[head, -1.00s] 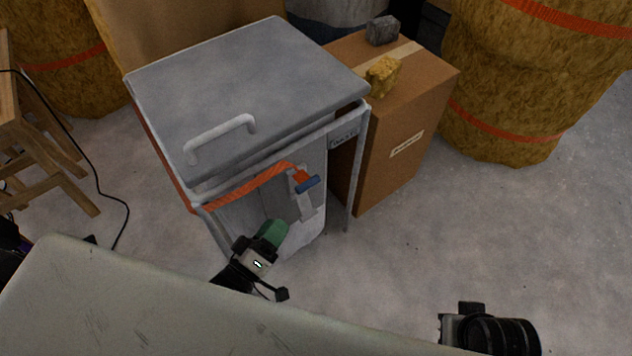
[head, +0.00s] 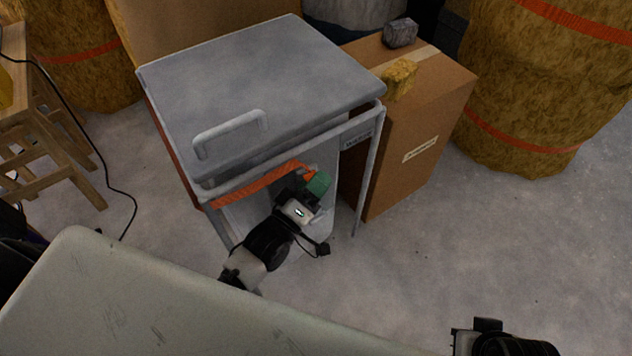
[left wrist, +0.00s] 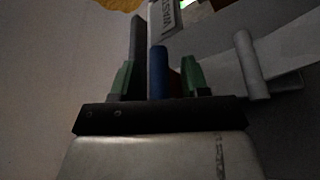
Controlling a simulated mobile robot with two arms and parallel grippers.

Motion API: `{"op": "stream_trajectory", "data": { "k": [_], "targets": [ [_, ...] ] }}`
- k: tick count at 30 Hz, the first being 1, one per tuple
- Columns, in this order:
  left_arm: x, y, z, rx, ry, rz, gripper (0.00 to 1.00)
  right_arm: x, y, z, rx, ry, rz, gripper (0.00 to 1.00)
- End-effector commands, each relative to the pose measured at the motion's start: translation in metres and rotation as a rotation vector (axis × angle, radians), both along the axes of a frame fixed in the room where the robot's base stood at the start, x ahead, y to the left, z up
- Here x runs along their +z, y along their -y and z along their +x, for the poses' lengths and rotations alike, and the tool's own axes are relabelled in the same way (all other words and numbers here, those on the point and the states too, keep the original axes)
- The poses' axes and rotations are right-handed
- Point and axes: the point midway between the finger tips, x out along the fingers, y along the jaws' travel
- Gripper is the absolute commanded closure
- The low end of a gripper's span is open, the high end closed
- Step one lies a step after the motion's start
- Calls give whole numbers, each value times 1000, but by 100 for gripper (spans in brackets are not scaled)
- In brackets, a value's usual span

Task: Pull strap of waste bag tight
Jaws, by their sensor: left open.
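The orange strap (head: 262,184) runs across the upper front of the grey lidded waste bag stand (head: 262,85). The pale bag (head: 328,160) hangs inside the frame, below the lid. My left gripper (head: 318,184) is at the strap's right end and hides the blue pull there in the head view. In the left wrist view, the blue pull (left wrist: 158,72) stands upright between the green fingertips of my open left gripper (left wrist: 158,82). Gaps show on both sides of it. Part of my right arm shows at the bottom right of the head view, without its fingers.
A cardboard box (head: 400,165) stands close to the stand's right side, with a grey block (head: 400,33) and a yellow lump (head: 399,76) on top. Straw bales are at the back. A wooden stool (head: 55,150) is at left. The floor at right is clear.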

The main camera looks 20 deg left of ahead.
Motion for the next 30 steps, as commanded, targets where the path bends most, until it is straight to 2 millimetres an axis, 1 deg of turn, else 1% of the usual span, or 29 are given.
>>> {"op": "stream_trajectory", "data": {
  "k": [7, 15, 16, 22, 24, 26, 29, 30],
  "targets": [
    [0, 0, 1, 0, -1, 1, 55, 0, 0, 0, 0, 0, 0, 100],
    [0, 0, 0, 0, -1, 1, 96, 0, 0, 0, 0, 0, 0, 100],
    [0, 0, 0, 0, -1, 1, 100, 0, 0, 0, 0, 0, 0, 100],
    [0, 0, 0, 0, -1, 1, 100, 0, 0, 0, 0, 0, 0, 100],
    [1, 4, -3, -1, -3, 0, 100, 3, 0, 0, 0, 0, 0, 100],
    [1, 11, -8, -1, -6, -1, 100, 8, 0, 0, 0, 0, 0, 100],
    [3, 31, -24, -3, -10, -5, 100, 20, 0, 1, 0, 3, 0, 100],
    [3, 41, -32, -3, -11, -6, 100, 15, -1, 4, -1, 3, 2, 100]
  ]
}}
